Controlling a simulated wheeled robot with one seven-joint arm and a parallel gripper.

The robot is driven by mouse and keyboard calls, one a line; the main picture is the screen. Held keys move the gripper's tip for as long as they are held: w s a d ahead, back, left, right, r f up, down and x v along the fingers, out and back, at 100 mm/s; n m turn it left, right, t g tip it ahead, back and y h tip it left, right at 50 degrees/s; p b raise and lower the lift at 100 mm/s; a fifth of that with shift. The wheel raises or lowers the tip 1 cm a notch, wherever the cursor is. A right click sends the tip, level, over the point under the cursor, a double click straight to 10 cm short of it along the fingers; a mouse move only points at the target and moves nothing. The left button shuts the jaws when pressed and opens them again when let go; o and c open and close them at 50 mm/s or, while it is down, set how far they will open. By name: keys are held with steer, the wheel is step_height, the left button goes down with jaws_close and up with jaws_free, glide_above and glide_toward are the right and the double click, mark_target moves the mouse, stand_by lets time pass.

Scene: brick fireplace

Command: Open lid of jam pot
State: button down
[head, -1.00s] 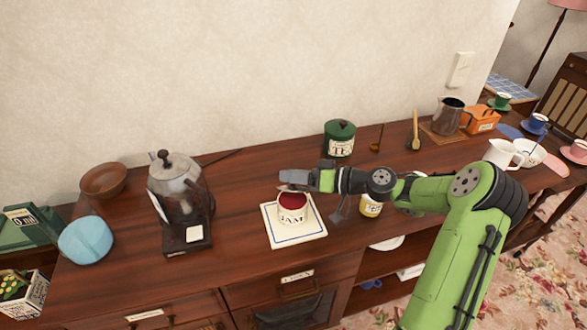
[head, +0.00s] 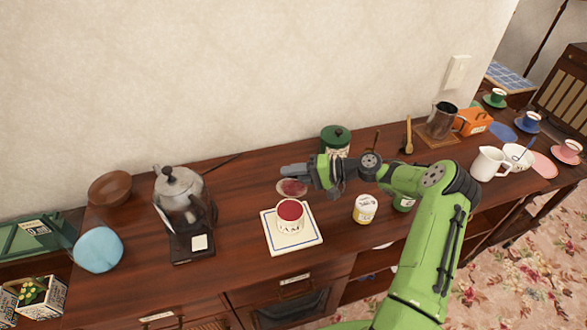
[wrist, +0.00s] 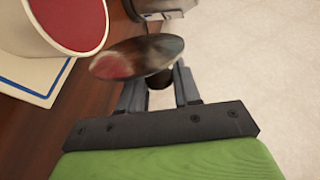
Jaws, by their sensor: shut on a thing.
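The white jam pot (head: 290,226) stands upright on a white tile with a blue border (head: 312,240). Its top is open and red jam shows inside, also in the wrist view (wrist: 75,18). My gripper (head: 294,172) is behind and above the pot, apart from it. It is shut on the round jam pot lid (head: 292,188), which hangs clear of the pot. In the wrist view the lid (wrist: 135,57) is seen tilted, with its knob between the fingers (wrist: 158,88).
A coffee maker (head: 180,205) stands left of the tile. A green tea tin (head: 336,138) is behind my arm, and a small labelled jar (head: 365,209) is right of the tile. The counter between coffee maker and tile is mostly clear.

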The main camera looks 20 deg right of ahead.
steer(key=shift+w+d+f+m, duration=0.15)
steer(key=shift+w+m, duration=0.1)
steer(key=shift+m, duration=0.25)
steer(key=shift+f, duration=0.1)
steer(key=c, duration=0.9)
jaws_free()
steer(key=shift+o, duration=0.2)
steer(key=v, duration=1.5)
steer(key=shift+d, duration=0.45)
